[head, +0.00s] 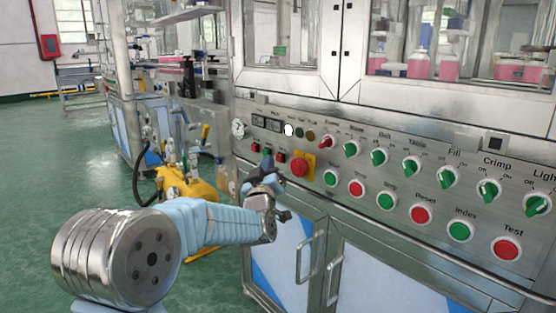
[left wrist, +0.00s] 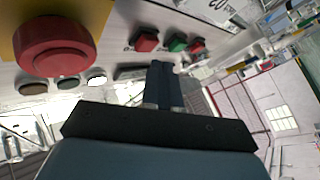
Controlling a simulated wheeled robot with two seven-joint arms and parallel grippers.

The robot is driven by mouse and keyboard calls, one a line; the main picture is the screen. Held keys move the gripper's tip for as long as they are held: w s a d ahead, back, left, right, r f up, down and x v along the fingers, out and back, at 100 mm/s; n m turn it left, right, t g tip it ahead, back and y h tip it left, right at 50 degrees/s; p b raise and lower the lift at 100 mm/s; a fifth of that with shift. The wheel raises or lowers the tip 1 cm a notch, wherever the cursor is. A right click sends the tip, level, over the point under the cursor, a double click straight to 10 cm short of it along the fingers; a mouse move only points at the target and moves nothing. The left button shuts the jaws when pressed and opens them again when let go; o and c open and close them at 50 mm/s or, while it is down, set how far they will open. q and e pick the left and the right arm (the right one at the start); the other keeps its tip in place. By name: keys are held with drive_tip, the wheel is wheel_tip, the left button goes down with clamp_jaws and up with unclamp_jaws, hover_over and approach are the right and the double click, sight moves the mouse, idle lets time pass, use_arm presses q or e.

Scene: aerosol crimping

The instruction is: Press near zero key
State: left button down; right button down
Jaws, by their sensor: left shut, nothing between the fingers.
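The panel has a row of small square keys under two small displays (head: 266,124): a red key (head: 255,147), a green key (head: 267,152) and a second red key (head: 280,157). Their labels are too small to read, so I cannot tell which is the zero key. My left gripper (head: 267,163) is shut and empty, in front of the panel just below these keys. In the left wrist view the closed fingertips (left wrist: 163,66) point toward the red key (left wrist: 146,40) and green key (left wrist: 177,42), with a visible gap. My right gripper is not in view.
A large red mushroom button (head: 299,167) on a yellow plate sits right beside the keys. Round lamps (head: 288,130), knobs (head: 351,149) and green and red buttons (head: 420,214) line the panel. Cabinet door handles (head: 311,257) stick out below. A yellow tank (head: 187,184) stands on the floor at left.

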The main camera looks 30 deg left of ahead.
use_arm(q)
drive_tip(key=shift+w, duration=0.1)
idle(0.7)
drive_tip(key=shift+w+d, duration=0.2)
drive_tip(key=shift+w, duration=0.1)
drive_tip(key=shift+w+d+b, duration=0.15)
drive_tip(key=shift+w+b, duration=0.2)
drive_tip(key=shift+b, duration=0.05)
idle(0.6)
idle(0.3)
drive_tip(key=shift+s+a+b, duration=0.3)
drive_tip(key=shift+s+b, duration=0.15)
drive_tip(key=shift+s, duration=0.3)
